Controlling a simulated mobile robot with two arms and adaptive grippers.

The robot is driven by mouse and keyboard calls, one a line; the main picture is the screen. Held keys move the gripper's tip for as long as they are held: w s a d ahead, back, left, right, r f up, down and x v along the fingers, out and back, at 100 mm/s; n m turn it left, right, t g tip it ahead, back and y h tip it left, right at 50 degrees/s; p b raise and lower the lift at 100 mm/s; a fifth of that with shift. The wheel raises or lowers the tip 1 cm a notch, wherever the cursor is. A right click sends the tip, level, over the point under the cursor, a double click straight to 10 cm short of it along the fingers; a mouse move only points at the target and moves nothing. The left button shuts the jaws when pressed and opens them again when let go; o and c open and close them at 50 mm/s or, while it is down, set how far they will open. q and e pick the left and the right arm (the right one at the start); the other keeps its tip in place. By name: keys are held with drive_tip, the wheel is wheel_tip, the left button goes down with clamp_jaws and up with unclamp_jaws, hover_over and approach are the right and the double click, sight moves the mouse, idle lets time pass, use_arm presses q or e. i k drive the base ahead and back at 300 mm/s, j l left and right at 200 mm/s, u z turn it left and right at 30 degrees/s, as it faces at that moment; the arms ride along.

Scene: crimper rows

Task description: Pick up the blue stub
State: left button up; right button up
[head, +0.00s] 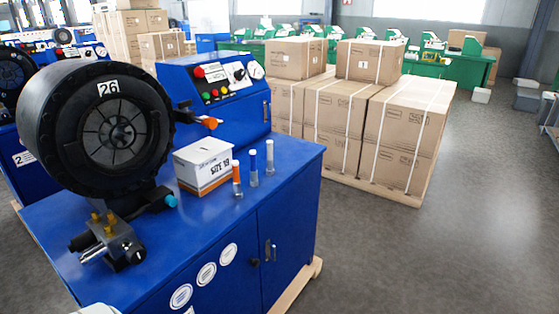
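The blue stub (253,161) stands upright on the blue top of the crimper cabinet (225,215), near its right side. It has a blue upper part and a grey metal lower end. An orange stub (237,178) stands to its left and a little nearer. A white-topped stub (269,158) stands to its right and a little farther back. The three stand apart in a slanting row. Neither of my grippers can be made out in the head view, and nothing touches the blue stub.
A white box marked "SIZE 19" (204,167) sits just left of the stubs. The black crimper head marked 26 (100,130) and a brass-fitted valve (107,240) stand farther left. A control panel (222,82) rises behind.

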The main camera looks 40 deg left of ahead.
sight(254, 183)
drive_tip(key=i+l+u, duration=0.1)
drive_tip(key=i+u, duration=0.25)
drive_tip(key=i, duration=0.15)
drive_tip(key=i+l+u, duration=0.3)
drive_tip(key=i, duration=0.2)
drive_tip(key=i+l+u, duration=0.35)
drive_tip(key=i, duration=0.15)
drive_tip(key=j, duration=0.1)
